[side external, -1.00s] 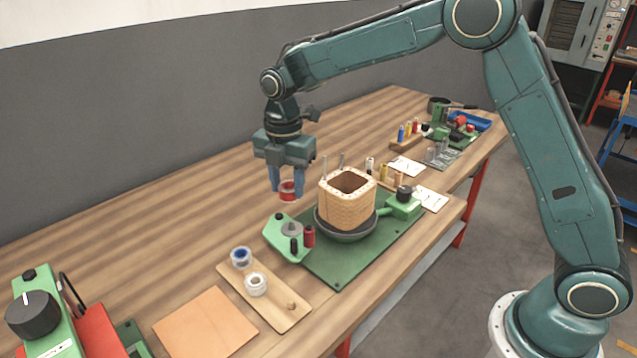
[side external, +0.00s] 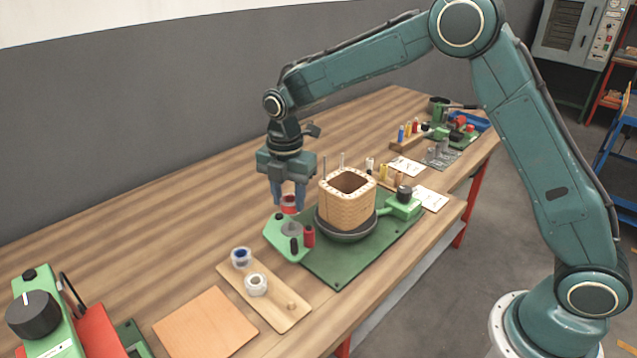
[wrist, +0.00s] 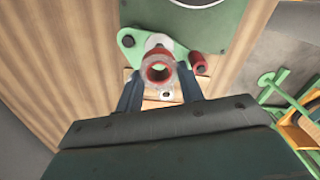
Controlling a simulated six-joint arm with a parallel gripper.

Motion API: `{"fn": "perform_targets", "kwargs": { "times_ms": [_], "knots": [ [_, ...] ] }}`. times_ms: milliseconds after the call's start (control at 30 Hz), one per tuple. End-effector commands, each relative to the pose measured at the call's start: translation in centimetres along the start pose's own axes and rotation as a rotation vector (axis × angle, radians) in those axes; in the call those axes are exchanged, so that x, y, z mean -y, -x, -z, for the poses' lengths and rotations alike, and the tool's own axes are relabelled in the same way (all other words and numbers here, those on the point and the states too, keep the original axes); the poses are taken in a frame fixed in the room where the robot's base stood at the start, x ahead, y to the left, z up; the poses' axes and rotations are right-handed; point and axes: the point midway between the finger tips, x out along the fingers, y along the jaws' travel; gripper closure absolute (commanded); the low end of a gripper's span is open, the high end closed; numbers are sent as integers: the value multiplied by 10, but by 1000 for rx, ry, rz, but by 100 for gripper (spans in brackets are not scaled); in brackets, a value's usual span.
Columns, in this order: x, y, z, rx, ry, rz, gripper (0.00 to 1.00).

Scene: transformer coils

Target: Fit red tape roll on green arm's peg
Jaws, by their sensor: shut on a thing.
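My gripper (side external: 289,196) is shut on the red tape roll (side external: 289,203), which hangs between its fingertips. In the wrist view the roll (wrist: 157,68) shows its round opening between the two dark fingers. The roll is over or just behind the back edge of the green arm (side external: 272,236) by the board. The green arm carries a grey disc (side external: 291,229), a dark knob and a red cylinder (side external: 309,237). In the wrist view the roll covers part of the green arm (wrist: 128,54), and a pale round part shows behind it. I cannot tell whether the roll touches the peg.
A square tan coil (side external: 346,205) stands on a dark round base on the green board (side external: 335,266), right of the gripper. A wooden tray (side external: 277,310) with a blue roll and a white roll lies in front. The table behind the gripper is clear.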

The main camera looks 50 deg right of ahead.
Motion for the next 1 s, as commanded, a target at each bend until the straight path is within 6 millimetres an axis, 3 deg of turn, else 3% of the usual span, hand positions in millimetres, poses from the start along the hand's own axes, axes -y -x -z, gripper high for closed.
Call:
{"fn": "perform_targets", "kwargs": {
  "times_ms": [400, 1000],
  "knots": [
    [0, -21, 0, 0, 0, 1, 84],
    [0, -22, 0, 0, 0, 0, 84]
  ]
}}
